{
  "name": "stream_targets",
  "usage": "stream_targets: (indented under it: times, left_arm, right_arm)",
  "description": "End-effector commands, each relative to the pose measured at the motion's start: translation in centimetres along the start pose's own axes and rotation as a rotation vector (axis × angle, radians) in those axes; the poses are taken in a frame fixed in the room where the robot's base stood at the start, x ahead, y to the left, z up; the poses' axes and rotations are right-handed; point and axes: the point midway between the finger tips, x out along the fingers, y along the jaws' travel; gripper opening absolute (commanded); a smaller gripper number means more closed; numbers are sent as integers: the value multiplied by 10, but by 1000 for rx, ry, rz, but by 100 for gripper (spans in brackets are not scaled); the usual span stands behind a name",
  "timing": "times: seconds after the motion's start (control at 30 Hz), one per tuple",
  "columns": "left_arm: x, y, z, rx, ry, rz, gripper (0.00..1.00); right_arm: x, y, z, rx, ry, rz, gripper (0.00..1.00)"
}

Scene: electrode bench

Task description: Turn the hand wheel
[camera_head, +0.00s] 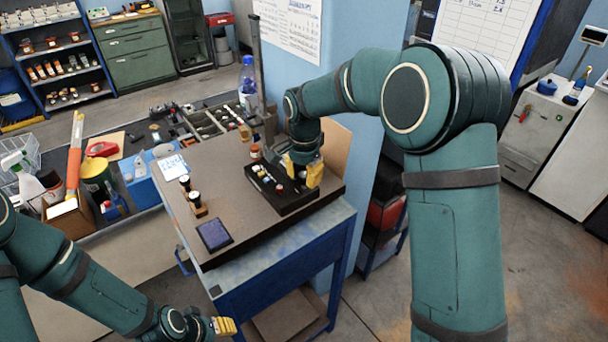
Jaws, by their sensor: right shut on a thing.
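A black box (292,207) with small coloured and pale parts on its top lies near the right edge of the brown bench top. My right gripper (303,172), with yellow fingers, points down over the box's back right part. It is shut on what appears to be the hand wheel; the fingers hide most of it, so its shape and angle cannot be told. My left gripper (224,326), also yellow-tipped, is low at the bottom of the view, in front of the bench and away from the box. Whether its fingers are apart is too small to tell.
The brown bench top (243,205) also bears a dark blue square pad (214,235), small dark-topped jars on a wooden block (198,209), and a brown jar (255,152). A blue-capped bottle (247,80) stands behind. The bench's front middle is clear.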

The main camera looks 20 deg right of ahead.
Motion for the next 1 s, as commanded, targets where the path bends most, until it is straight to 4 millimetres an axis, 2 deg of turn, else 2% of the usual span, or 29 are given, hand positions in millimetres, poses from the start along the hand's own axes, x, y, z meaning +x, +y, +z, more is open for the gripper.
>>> stream_targets:
  times: [0.03,0.1,0.13,0.43,0.57,1.0]
  left_arm:
    - [0,0,0,0,0,0,47]
    - [0,0,0,0,0,0,47]
    - [0,0,0,0,0,0,47]
    - [0,0,0,0,0,0,47]
    - [0,0,0,0,0,0,47]
    - [0,0,0,0,0,0,47]
  right_arm:
    - [1,0,0,0,-1,2,38]
    - [1,0,0,0,-1,2,63]
    - [1,0,0,0,-1,2,67]
    - [0,0,0,-1,0,1,67]
    - [-9,0,0,-1,1,-1,67]
    - [-92,0,0,-1,1,-2,67]
